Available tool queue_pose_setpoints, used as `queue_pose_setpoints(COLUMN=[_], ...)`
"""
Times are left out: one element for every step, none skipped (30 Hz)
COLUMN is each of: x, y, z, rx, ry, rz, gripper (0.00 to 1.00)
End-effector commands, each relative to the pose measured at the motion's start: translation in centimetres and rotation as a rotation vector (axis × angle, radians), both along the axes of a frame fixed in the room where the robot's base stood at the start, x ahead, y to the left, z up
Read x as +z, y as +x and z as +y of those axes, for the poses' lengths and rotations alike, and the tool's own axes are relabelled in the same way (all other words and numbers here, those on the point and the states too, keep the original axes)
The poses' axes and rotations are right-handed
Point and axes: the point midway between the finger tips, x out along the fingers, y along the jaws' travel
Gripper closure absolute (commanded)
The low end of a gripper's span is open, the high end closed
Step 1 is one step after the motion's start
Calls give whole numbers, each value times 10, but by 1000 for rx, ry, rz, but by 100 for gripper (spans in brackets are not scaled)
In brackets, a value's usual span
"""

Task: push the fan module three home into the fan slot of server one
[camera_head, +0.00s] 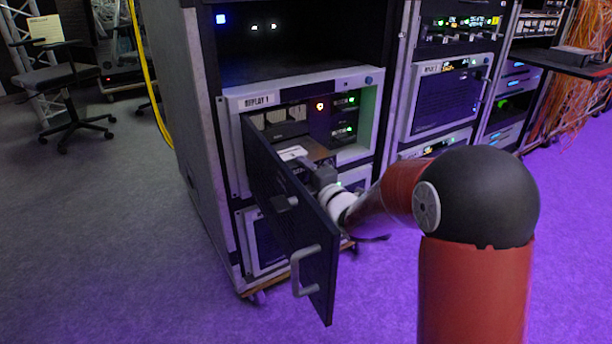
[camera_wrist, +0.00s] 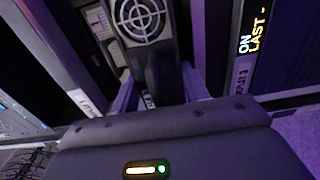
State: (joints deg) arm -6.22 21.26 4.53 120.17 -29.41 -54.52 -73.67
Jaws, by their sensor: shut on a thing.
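The fan module (camera_wrist: 143,18), a dark block with a round pale grille, shows at the top of the wrist view. My gripper (camera_wrist: 160,88) is shut on the dark narrow part below the grille, with a pale finger on each side. In the head view my gripper (camera_head: 318,174) is at the open front of the server labelled REPLAY 1 (camera_head: 240,101), behind its swung-out door. The bay (camera_head: 290,130) holds pale-grilled units at the left and dark units with green lights and one red-orange light at the right. How deep the held module sits is hidden.
The open dark door (camera_head: 290,215) with its handle (camera_head: 303,268) stands left of and in front of my arm. Another server (camera_head: 290,240) lies below in the same rack. More racks (camera_head: 447,95) stand at the right. Open floor (camera_head: 130,240) lies to the left.

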Motion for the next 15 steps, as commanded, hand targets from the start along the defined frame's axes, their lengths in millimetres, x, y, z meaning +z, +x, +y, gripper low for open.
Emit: queue_pose_setpoints(x=[2,2,2,2,2,2,2,2,2,2,2,2,2,2,3], y=[2,2,3,4,5,6,6,7,8,8,9,10,11,11,12], z=[1,2,2,3,3,4,4,5,5,6,6,7,7,8,9], rx=[1,1,1,1,1,1,1,1,1,1,0,0,0,1,1], ry=[2,2,3,3,3,3,3,2,2,2,2,2,2,2,3], rz=[-5,-5,-6,-6,-6,-6,-6,-5,-5,-5,-5,-5,-5,-5,-6], gripper=[100,100,100,100,100,100,100,100,100,100,100,100,100,100,100])
